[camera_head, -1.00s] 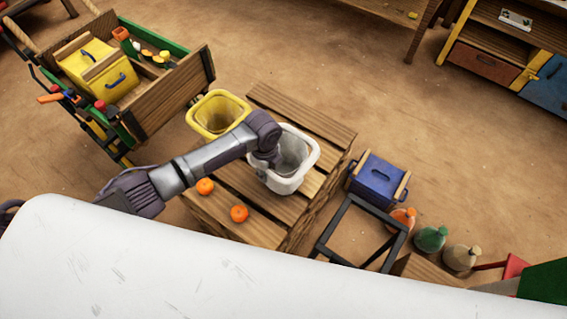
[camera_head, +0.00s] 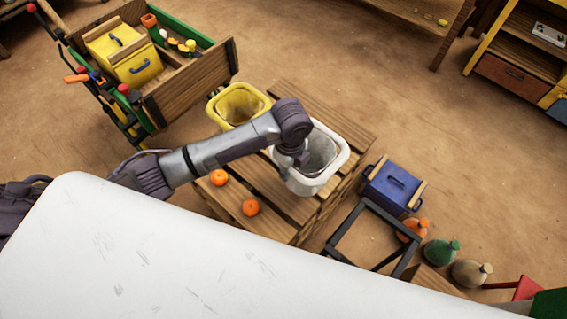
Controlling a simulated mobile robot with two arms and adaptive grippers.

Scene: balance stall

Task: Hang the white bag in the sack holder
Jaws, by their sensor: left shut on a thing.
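The white bag (camera_head: 334,172) is open-topped with a thick rim, over the right part of a slatted wooden crate table (camera_head: 262,178). My left gripper (camera_head: 300,158) is shut on the bag's near left rim; its fingertips are mostly hidden by my wrist. I cannot tell whether the bag's bottom touches the slats. The sack holder seems to be the black square frame (camera_head: 345,228) on the floor, right of and nearer than the crate table. Its opening looks empty. My right gripper is not in view.
A yellow bag (camera_head: 214,105) stands at the crate's back left, with two oranges (camera_head: 251,207) near its front. A blue box (camera_head: 393,187) and several bottle-like sacks (camera_head: 441,252) stand around the frame. A wooden cart (camera_head: 195,85) is at left. A white surface (camera_head: 200,260) fills the foreground.

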